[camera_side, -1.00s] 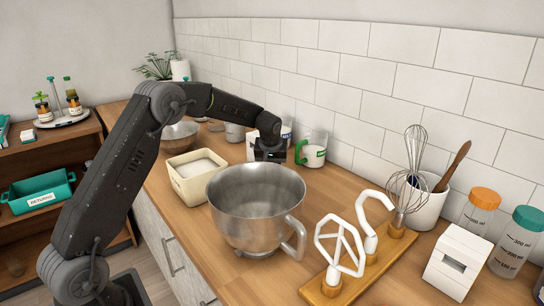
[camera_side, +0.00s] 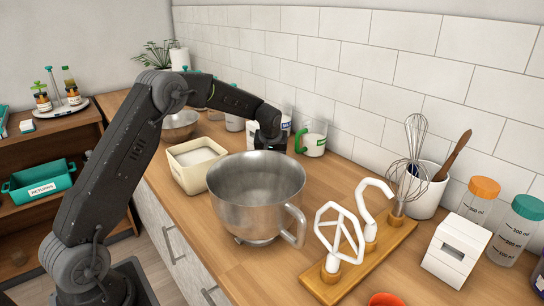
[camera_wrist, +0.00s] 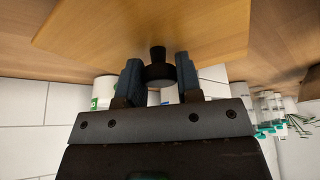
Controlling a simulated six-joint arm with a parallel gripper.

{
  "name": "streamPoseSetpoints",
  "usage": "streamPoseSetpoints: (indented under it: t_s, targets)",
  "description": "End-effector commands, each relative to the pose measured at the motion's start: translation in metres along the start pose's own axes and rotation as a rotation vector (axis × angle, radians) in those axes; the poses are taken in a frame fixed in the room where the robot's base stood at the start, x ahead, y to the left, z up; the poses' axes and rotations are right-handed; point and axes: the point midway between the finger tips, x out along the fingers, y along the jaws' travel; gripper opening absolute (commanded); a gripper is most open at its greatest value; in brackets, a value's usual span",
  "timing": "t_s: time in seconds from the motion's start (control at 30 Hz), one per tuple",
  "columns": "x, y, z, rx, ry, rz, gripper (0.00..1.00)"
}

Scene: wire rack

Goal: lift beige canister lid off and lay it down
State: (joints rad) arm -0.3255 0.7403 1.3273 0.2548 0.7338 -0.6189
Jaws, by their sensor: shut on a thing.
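The beige canister (camera_side: 184,172) is a square box standing left of the steel bowl in the side view. Its top is open and pale content shows inside. My gripper (camera_side: 269,144) is behind the bowl, to the right of the canister. In the wrist view my gripper (camera_wrist: 157,80) is shut on the dark knob (camera_wrist: 157,54) of a flat wooden lid (camera_wrist: 110,42). The lid lies flat at or just above the counter; I cannot tell whether it touches. In the side view the bowl hides the lid.
The steel bowl (camera_side: 240,205) stands in front of my gripper. A green-handled measuring cup (camera_side: 314,144) is close on its right, by the tiled wall. A wooden rack (camera_side: 375,252) with mixer attachments is at the front right. Bare counter (camera_side: 215,240) lies in front of the bowl.

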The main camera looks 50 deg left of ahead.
Motion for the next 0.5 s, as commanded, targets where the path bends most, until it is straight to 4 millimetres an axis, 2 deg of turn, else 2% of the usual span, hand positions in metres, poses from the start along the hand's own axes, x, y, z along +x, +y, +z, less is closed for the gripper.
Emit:
streamPoseSetpoints:
  t_s: [0.5]
  targets:
    - [0.0031,0.0001,0.0015,0.0,0.001,0.0,0.0]
